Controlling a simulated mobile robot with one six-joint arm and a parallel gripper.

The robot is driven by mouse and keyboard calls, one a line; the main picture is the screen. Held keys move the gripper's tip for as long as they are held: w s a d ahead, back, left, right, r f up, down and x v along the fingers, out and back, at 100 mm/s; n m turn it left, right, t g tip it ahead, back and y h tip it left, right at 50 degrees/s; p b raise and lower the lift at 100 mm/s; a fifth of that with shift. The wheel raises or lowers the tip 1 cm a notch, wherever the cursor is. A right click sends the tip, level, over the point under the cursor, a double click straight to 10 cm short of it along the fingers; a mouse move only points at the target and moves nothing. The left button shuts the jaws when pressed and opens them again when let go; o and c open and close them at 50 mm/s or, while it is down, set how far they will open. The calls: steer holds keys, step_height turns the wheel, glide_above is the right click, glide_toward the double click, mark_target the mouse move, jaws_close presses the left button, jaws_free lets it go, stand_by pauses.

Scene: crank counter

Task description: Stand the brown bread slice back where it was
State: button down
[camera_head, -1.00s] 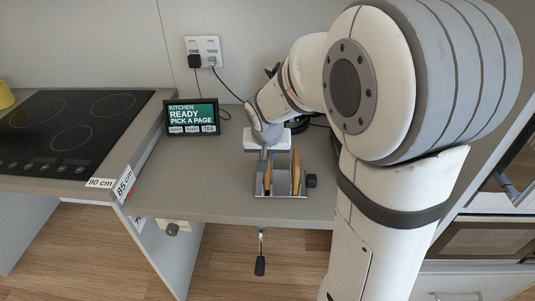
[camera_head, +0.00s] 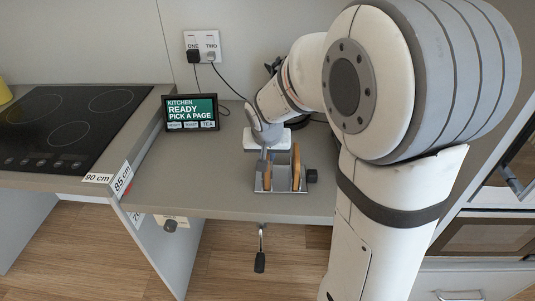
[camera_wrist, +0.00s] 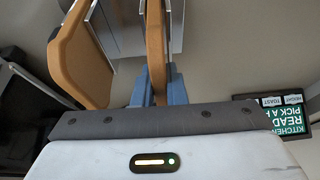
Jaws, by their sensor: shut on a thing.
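A brown bread slice (camera_wrist: 155,45) stands edge-on between the two blue fingers of my gripper (camera_wrist: 157,92) in the wrist view. The gripper is shut on it. In the head view this slice (camera_head: 267,180) is in the left part of a grey metal rack (camera_head: 282,191), with my gripper (camera_head: 264,148) at its back end. Metal plates flank the slice in the wrist view. Whether its lower edge rests on the rack floor is hidden. A second slice (camera_head: 297,168), golden with a darker crust, stands at the rack's right; it shows at the left in the wrist view (camera_wrist: 80,62).
A dark knob (camera_head: 312,176) sticks out on the rack's right side. A kitchen screen (camera_head: 190,112) and a cooktop (camera_head: 70,130) are to the left. A crank handle (camera_head: 260,262) hangs below the counter's front edge. Bare counter (camera_head: 190,180) lies left of the rack.

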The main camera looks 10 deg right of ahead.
steer(key=c, duration=1.4)
jaws_free()
steer(key=v, duration=0.7)
steer(key=shift+s+r, duration=0.15)
steer(key=shift+r, duration=0.2)
steer(key=shift+s+r+p, duration=0.2)
steer(key=shift+s+p, duration=0.1)
steer(key=s+n+p, duration=0.1)
steer(key=s, duration=0.4)
steer(key=s+d+r+n+g+p, duration=0.1)
steer(key=s, duration=0.5)
steer(key=s+n+y+p, duration=0.1)
steer(key=s, duration=0.5)
steer(key=shift+s+d+r+g, duration=0.2)
steer(key=shift+s+r+g, duration=0.05)
steer(key=shift+g, duration=0.15)
